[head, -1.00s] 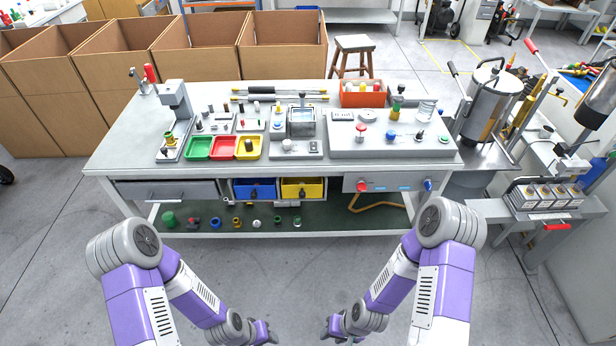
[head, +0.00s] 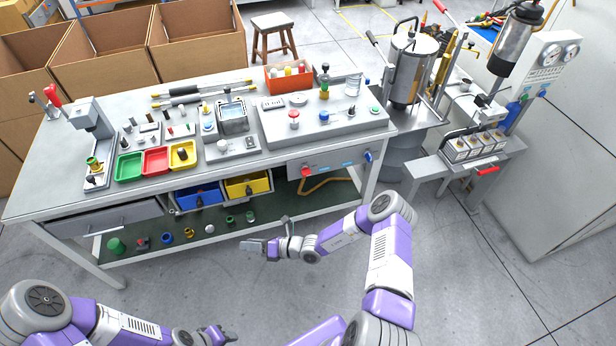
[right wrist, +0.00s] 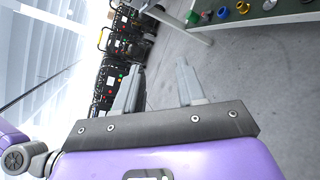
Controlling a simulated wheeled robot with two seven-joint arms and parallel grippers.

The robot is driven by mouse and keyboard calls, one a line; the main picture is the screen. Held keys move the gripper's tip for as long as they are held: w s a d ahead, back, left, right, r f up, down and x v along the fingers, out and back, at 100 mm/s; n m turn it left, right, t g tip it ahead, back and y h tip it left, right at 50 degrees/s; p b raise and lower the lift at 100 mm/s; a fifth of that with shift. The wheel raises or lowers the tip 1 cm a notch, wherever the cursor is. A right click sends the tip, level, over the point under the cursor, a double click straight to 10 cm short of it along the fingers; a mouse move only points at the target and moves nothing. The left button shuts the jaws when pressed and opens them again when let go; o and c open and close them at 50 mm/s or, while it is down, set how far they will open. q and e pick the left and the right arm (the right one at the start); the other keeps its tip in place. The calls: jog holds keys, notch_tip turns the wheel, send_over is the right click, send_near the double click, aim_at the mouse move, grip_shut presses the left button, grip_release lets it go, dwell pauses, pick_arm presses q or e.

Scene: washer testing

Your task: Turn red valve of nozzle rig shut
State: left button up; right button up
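A red valve knob (head: 306,172) sticks out of the left end of a grey panel (head: 335,165) on the workbench's front edge. A blue knob (head: 368,156) is at the panel's right end, and a yellow hose (head: 322,184) hangs below. I take this panel for the nozzle rig, though no label can be read. My right gripper (head: 268,234) is open and empty, in front of the bench, below and left of the red knob. Its spread fingers also show in the right wrist view (right wrist: 160,82). My left gripper (head: 220,335) is at the bottom edge, too small and partly cut off to read.
The workbench (head: 60,180) carries coloured trays, small parts and a red push-button unit. Its lower shelf (head: 215,222) holds several caps and rings. A steel tank (head: 412,65) and a clamp fixture with a red handle (head: 488,171) stand to the right. The floor before the bench is clear.

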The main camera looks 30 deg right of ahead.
jog(key=w+d+m+t+h, duration=0.3)
jog(key=w+d+m+h, duration=0.15)
jog(key=d, duration=0.25)
jog(key=w+d+m+t+h, duration=0.3)
jog(key=d+m+t, duration=0.1)
jog(key=d+m, duration=0.25)
jog(key=m+h, duration=0.9)
send_near(306, 173)
jog(key=b+x, duration=0.1)
jog(key=x, duration=0.6)
jog(key=shift+w+d+f+b, duration=0.2)
jog(key=shift+w+f+b, duration=0.1)
jog(key=shift+f+b, duration=0.05)
jog(key=shift+c, duration=0.4)
grip_shut()
